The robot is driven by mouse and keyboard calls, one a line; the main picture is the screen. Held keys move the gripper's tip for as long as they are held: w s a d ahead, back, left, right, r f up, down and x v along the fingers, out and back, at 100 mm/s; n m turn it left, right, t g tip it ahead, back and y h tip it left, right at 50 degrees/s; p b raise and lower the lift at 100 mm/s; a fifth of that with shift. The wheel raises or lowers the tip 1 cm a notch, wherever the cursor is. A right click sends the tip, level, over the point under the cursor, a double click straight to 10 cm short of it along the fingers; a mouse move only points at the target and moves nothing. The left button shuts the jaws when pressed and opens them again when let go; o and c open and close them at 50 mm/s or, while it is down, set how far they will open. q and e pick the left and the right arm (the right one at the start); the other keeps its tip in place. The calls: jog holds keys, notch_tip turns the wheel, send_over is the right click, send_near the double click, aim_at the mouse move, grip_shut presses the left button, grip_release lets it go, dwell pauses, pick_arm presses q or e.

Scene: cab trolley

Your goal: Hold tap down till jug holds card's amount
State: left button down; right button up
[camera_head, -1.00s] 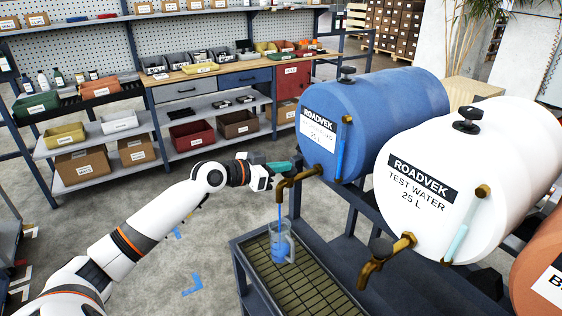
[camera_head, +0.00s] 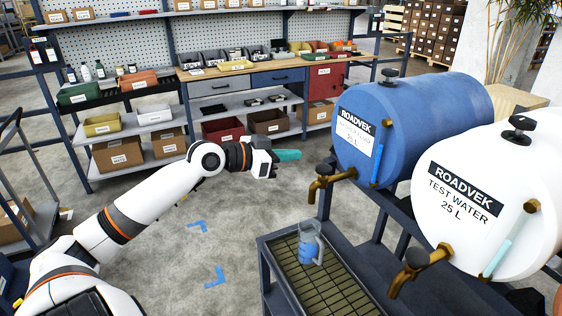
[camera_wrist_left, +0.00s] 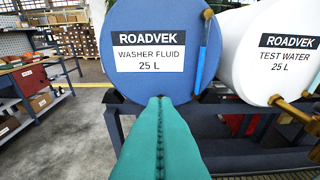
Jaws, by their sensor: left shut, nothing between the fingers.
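The blue washer fluid drum (camera_head: 400,125) lies on its rack, and its label reads clearly in the left wrist view (camera_wrist_left: 150,50). Its brass tap (camera_head: 325,182) juts out from the front, with no stream below it. The clear jug (camera_head: 310,244) stands upright on the grated drip tray (camera_head: 343,288) under the tap, with blue fluid in its lower part. My left gripper (camera_head: 288,155), with teal fingers, is shut and empty. It is in the air left of the tap and apart from it. The fingers also show in the left wrist view (camera_wrist_left: 160,140). No card is recognisable.
A white test water drum (camera_head: 480,195) with its own brass tap (camera_head: 418,265) lies to the right. A workbench with drawers (camera_head: 262,80) and shelves of bins stands behind. The floor left of the drip tray is clear.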

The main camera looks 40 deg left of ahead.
pick_arm(q)
jog(key=shift+v, duration=1.05)
